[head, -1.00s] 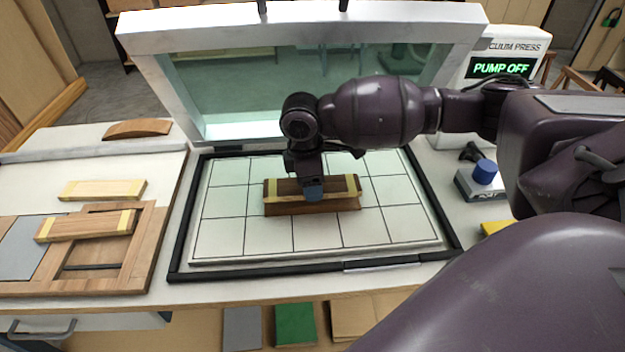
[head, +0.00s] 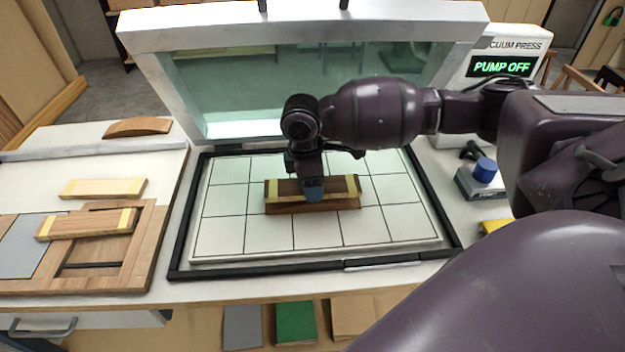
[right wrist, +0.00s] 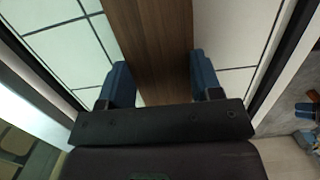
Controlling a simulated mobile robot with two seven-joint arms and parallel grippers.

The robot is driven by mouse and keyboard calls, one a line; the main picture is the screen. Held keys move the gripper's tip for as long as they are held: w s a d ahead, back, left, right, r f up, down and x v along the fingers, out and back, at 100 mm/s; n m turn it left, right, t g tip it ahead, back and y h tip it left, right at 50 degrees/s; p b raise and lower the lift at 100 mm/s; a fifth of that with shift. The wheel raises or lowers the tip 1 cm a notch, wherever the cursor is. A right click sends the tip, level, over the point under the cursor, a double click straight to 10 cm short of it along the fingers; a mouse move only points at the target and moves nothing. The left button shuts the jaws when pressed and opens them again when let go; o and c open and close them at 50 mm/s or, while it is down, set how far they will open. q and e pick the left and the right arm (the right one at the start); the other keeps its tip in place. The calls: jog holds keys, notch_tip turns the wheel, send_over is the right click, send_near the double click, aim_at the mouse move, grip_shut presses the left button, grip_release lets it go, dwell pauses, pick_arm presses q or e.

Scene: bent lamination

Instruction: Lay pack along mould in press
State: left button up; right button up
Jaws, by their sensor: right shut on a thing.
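The pack (head: 287,188), a dark brown strip with pale yellow tape near both ends, lies crosswise in the middle of the gridded press bed. A reddish-brown block (head: 340,205), likely the mould, shows just below its front edge. I cannot tell whether the two touch all along. My right gripper (head: 313,190) points down at the middle of the pack and is shut on it. In the right wrist view the brown pack (right wrist: 155,45) runs between the blue fingertips (right wrist: 155,85). The fingers hide part of the pack's middle. My left gripper is out of view.
The press bed (head: 220,230) has a black rim, and its glazed lid (head: 310,12) stands open behind. The pump box (head: 500,68) reads PUMP OFF. A blue-topped switch box (head: 482,180) stands at right. Wooden strips (head: 103,189) and a wooden frame (head: 145,245) lie at left.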

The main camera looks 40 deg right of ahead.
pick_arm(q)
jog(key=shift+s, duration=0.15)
pick_arm(e)
jog(key=shift+f, duration=0.25)
jog(key=o, duration=1)
jog(key=shift+o, duration=0.3)
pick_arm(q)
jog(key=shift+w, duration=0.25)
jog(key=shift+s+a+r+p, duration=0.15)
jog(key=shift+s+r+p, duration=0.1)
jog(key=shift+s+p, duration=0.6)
pick_arm(e)
jog(key=r, duration=0.7)
jog(key=a+r, duration=0.1)
jog(key=r, duration=0.2)
jog(key=shift+w+r, duration=0.35)
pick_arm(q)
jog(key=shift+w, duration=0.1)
pick_arm(e)
jog(key=shift+a, duration=0.1)
